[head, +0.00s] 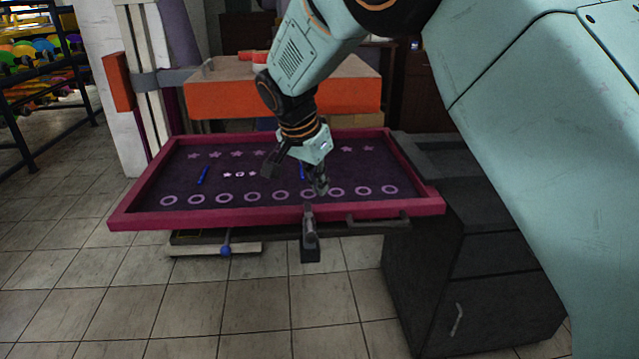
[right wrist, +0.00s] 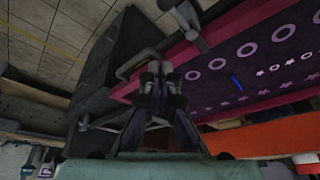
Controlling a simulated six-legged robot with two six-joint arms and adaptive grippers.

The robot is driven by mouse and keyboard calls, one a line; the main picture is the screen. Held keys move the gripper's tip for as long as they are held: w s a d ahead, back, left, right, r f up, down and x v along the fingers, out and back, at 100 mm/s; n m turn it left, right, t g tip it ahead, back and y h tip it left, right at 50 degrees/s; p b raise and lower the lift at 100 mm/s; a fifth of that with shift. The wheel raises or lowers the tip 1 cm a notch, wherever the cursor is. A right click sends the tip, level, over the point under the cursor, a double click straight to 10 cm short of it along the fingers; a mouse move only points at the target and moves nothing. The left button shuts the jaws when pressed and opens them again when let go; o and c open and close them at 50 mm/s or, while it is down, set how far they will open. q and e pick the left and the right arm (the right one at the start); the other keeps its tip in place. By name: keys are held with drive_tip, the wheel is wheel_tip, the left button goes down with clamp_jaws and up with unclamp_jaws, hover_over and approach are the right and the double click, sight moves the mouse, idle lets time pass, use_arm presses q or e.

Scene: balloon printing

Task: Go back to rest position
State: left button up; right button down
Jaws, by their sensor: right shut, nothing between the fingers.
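My right gripper (head: 320,188) hangs from my right arm over the front part of the printing screen in the head view. Its fingers point down, near the front rim and the dark handle (head: 309,225). In the right wrist view the fingers (right wrist: 160,80) are together with nothing between them, and the handle (right wrist: 188,22) shows just beyond the tips. I cannot tell whether they touch it. The screen (head: 130,215) has a magenta frame and a dark purple mesh with rings, stars and small blue strips. My left gripper is in neither view.
An orange-sided block (head: 230,98) stands behind the screen. A dark drawer cabinet (head: 470,290) is at the right. A rack with colourful items (head: 40,80) stands at the far left. The tiled floor (head: 200,310) in front is clear.

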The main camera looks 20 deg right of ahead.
drive_tip(key=s+f+n+y, duration=0.1)
drive_tip(key=s+f+n, duration=0.1)
drive_tip(key=s+f, duration=0.45)
drive_tip(key=s+f+n+g+y, duration=0.1)
drive_tip(key=s+f+n, duration=0.15)
drive_tip(key=f, duration=0.75)
drive_tip(key=s+f+n+y, duration=0.1)
drive_tip(key=s+f, duration=0.5)
drive_tip(key=f, duration=0.2)
drive_tip(key=s+f+n, duration=0.3)
drive_tip(key=s+f, duration=0.1)
drive_tip(key=s, duration=0.9)
drive_tip(key=s+d+f+n+g+b, duration=0.1)
drive_tip(key=s+f+n, duration=0.2)
drive_tip(key=s, duration=1)
drive_tip(key=shift+s+d+f, duration=0.15)
drive_tip(key=shift+d+f, duration=0.15)
drive_tip(key=shift+f, duration=0.05)
drive_tip(key=shift+s+d, duration=0.1)
drive_tip(key=shift+s, duration=0.05)
